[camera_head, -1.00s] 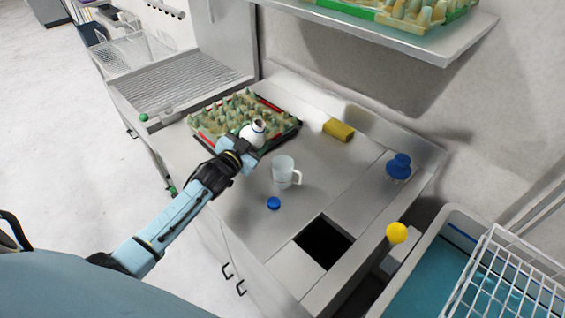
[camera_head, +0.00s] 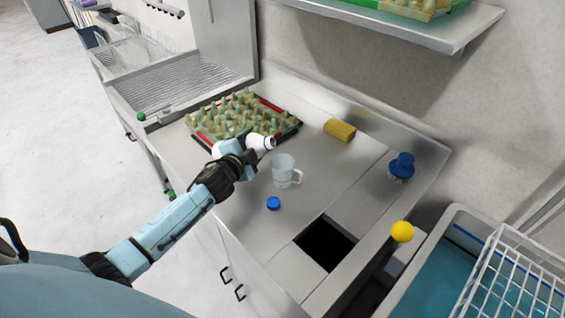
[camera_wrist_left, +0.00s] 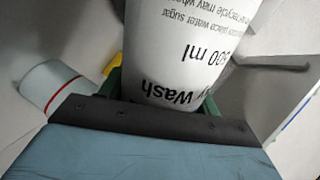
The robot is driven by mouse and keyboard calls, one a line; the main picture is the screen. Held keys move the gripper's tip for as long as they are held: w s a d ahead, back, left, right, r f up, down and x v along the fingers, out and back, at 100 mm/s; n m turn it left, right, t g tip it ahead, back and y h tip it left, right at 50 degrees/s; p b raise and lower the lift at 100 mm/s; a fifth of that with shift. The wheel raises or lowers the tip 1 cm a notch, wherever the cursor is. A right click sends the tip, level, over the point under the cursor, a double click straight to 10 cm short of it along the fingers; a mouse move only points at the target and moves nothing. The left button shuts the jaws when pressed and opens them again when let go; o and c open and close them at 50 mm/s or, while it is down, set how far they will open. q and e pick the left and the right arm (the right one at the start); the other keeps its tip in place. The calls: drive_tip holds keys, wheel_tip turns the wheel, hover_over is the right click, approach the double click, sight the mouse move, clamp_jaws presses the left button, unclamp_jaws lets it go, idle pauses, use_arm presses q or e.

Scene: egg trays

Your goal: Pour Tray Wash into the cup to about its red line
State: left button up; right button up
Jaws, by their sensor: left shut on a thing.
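My left gripper (camera_head: 240,151) is shut on the white Tray Wash bottle (camera_head: 260,142) and holds it above the counter. The bottle is tilted over, with its open neck toward the right, just above and left of the cup. The bottle's label also shows close up in the left wrist view (camera_wrist_left: 185,50). The clear cup (camera_head: 282,172) stands upright on the counter, its handle to the right. In the left wrist view the cup (camera_wrist_left: 48,85) shows at the left with its red line. I cannot tell whether liquid is flowing or in the cup. My right gripper is out of view.
A blue cap (camera_head: 273,203) lies in front of the cup. An egg tray (camera_head: 290,136) stands behind the bottle. A yellow sponge (camera_head: 340,130) and a blue brush (camera_head: 401,167) lie to the right. A dark square opening (camera_head: 326,243) is in the counter's front right.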

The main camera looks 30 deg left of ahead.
use_arm(q)
drive_tip(key=shift+a+r+m+y+p, duration=0.1)
drive_tip(key=shift+r+m+y+p, duration=0.3)
drive_tip(key=shift+m, duration=0.3)
drive_tip(key=shift+d+f+m+g, duration=0.15)
drive_tip(key=shift+d+m+g, duration=0.2)
drive_tip(key=shift+m, duration=0.35)
drive_tip(key=shift+s+a, duration=0.15)
drive_tip(key=shift+a, duration=0.35)
drive_tip(key=shift+r+m+y+p, duration=0.3)
drive_tip(key=shift+m+p, duration=0.1)
drive_tip(key=shift+p, duration=0.1)
idle(1.4)
